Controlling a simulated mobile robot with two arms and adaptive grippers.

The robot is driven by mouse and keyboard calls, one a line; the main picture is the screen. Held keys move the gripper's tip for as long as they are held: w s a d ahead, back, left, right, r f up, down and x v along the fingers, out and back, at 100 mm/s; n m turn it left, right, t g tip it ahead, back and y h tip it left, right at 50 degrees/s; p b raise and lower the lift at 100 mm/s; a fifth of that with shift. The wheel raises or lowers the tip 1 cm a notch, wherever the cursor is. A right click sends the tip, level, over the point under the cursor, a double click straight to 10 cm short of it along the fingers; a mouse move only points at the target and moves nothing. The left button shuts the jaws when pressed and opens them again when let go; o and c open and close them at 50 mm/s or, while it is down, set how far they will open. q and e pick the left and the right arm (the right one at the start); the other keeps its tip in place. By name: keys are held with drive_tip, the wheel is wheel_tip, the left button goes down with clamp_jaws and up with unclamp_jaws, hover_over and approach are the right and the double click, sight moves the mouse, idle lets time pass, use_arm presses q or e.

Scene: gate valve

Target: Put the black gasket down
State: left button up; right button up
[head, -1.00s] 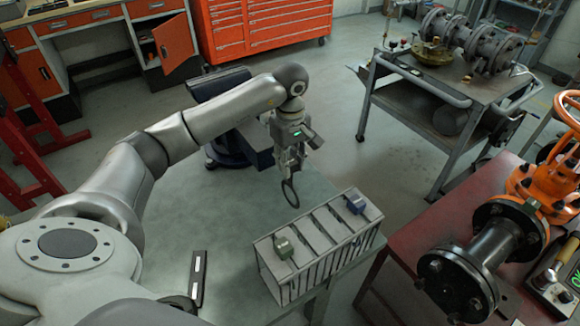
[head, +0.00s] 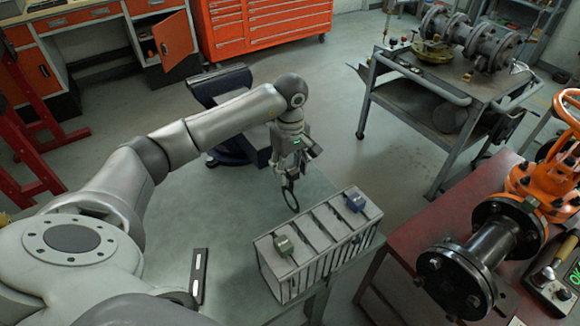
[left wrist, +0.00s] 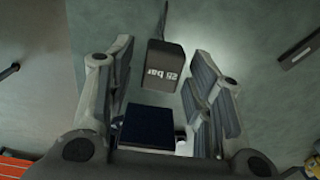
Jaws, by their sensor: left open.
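The black gasket (head: 290,198) shows in the head view as a thin dark ring, seen at a slant just under my left gripper (head: 287,170). In the left wrist view, a black tag marked "25 bar" (left wrist: 165,66) lies between the spread fingers of my left gripper (left wrist: 163,95), with a thin dark edge running up from it. The fingers stand apart from the tag on both sides. Whether the ring touches the grey table (head: 225,225) is hard to tell. My right gripper is not in view.
A dark bar with a white label (head: 198,275) lies on the table.

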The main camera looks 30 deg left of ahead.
use_arm(q)
drive_tip(key=shift+r, duration=0.35)
wheel_tip(320, 180, up, 12)
drive_tip(key=b, duration=0.3)
drive_tip(key=shift+f, duration=0.2)
